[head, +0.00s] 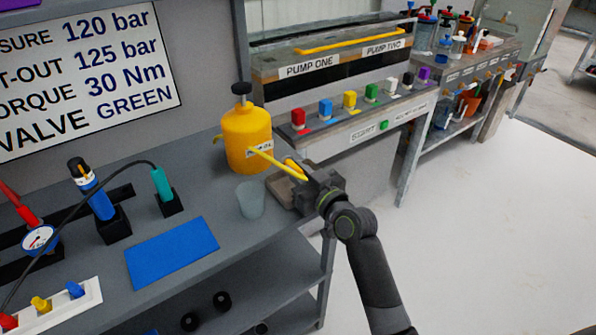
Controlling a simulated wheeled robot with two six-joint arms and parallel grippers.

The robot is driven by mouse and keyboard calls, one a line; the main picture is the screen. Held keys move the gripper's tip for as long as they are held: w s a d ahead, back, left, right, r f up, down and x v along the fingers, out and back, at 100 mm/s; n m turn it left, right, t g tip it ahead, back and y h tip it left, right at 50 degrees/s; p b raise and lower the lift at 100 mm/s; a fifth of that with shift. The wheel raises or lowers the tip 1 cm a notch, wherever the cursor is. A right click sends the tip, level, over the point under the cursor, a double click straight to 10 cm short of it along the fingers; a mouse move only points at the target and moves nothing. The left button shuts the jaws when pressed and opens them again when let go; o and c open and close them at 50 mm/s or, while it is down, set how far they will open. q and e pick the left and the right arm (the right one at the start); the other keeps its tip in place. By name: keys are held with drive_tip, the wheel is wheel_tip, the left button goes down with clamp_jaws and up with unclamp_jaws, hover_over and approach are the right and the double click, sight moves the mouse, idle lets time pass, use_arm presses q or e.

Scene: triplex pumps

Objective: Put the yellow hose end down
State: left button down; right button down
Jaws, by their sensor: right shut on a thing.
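My right gripper (300,174) is at the right end of the grey bench, beside the yellow can. It is shut on a small yellow piece (292,167), which I take to be the yellow hose end; the jaws hide most of it. A thin yellow rod (278,164) runs from the can's front down to the gripper. I cannot tell whether it is the can's spout or joins the held piece. The yellow can (246,130) stands upright with a black knob on top. My left gripper is not in view.
A clear cup (250,199) stands just left of the gripper, close to a brownish block (282,190) under it. A blue mat (171,252) lies on the bench (225,262). Behind are a row of coloured buttons (349,101) and the pump housing (330,62).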

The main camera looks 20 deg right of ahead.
drive_tip(key=c, duration=1.3)
unclamp_jaws()
drive_tip(key=shift+r, duration=0.1)
